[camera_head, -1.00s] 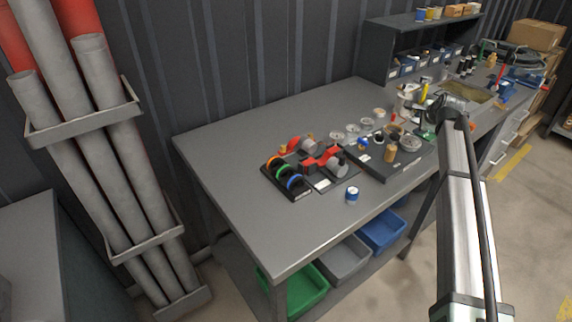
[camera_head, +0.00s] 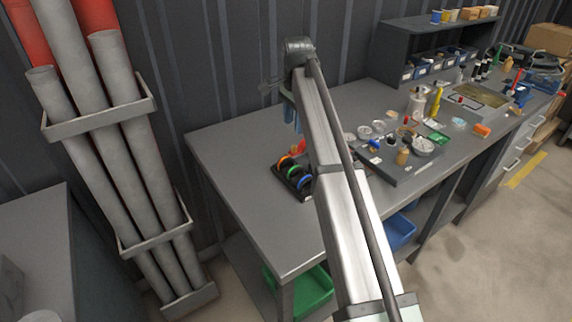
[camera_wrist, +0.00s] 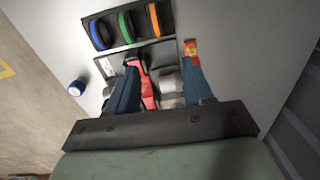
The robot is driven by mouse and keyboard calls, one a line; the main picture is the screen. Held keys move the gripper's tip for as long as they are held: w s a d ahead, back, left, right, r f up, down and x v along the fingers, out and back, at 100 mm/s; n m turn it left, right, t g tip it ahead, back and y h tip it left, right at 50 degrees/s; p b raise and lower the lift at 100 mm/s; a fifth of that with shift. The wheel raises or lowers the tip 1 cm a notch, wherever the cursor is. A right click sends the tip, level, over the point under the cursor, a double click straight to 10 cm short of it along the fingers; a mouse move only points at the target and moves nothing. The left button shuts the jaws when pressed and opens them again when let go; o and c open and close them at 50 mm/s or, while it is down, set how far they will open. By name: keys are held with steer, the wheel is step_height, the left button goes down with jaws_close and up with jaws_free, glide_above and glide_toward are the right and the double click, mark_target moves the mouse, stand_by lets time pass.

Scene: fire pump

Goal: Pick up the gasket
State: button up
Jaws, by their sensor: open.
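Three coloured rings stand in a black holder (camera_wrist: 111,37): a blue ring (camera_wrist: 97,34), a green ring (camera_wrist: 126,27) and an orange ring (camera_wrist: 154,21). They look like the gaskets, but I cannot tell which is meant. In the head view the orange ring (camera_head: 283,162) and the holder show just left of my arm. My gripper (camera_wrist: 161,66) is open and empty, with blue fingers pointing down over the bench. In the wrist view the rings lie beyond the fingertips, and a red part (camera_wrist: 148,92) with grey cylinders (camera_wrist: 169,83) shows between the fingers.
An orange-yellow piece (camera_wrist: 190,47) lies near the right finger in the wrist view. A dark tray (camera_head: 402,172) of small parts is right of my arm. The bench's left side (camera_head: 225,150) is clear.

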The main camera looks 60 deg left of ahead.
steer(key=s, duration=0.2)
glide_toward(285, 157)
steer(key=f, duration=0.5)
steer(key=shift+w, duration=0.2)
steer(key=shift+s+a+f, duration=0.1)
steer(key=shift+s+f, duration=0.05)
steer(key=shift+f, duration=1.15)
steer(key=shift+s+a+f, duration=0.1)
steer(key=shift+f, duration=1.2)
jaws_close()
